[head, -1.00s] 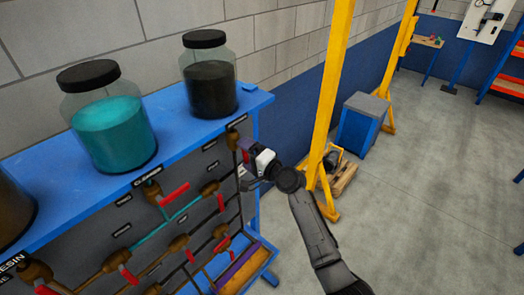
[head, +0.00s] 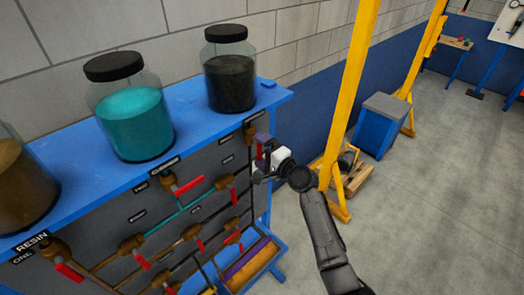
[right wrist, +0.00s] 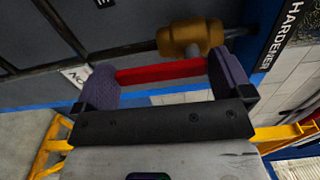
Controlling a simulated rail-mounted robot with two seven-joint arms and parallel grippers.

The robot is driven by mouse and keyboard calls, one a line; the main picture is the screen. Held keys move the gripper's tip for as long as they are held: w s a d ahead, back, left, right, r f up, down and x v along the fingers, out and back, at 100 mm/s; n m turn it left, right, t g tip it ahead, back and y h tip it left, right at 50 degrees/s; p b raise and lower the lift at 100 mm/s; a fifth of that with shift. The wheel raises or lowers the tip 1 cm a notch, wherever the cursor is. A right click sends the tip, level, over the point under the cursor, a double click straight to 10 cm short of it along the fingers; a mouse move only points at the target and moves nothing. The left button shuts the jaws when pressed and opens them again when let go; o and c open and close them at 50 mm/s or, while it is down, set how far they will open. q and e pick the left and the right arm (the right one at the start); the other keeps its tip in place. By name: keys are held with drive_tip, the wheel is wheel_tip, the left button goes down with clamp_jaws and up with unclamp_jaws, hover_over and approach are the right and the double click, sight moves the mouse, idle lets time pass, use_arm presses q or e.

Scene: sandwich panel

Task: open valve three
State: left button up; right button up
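The grey panel (head: 95,193) carries brass valves with red handles joined by pipes. My right gripper (head: 262,148) is at the panel's upper right, by the valve below the dark jar. In the right wrist view my right gripper (right wrist: 162,72) has its purple-padded fingers wide apart. A red handle (right wrist: 160,72) spans the gap between them, with its ends hidden by the pads. A brass valve body (right wrist: 185,38) sits just beyond it. The label HARDENER (right wrist: 290,35) is at the right. I cannot read which valve is number three. My left gripper is out of view.
Glass jars stand on the blue top (head: 190,118): brown (head: 22,190), teal (head: 135,122) and dark (head: 230,82). A yellow post (head: 350,95), a wooden pallet (head: 355,185) and a blue cabinet (head: 376,128) are to the right. The grey floor beyond is open.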

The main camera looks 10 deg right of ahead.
drive_tip(key=b+v, duration=0.2)
drive_tip(key=v, duration=1.2)
idle(0.6)
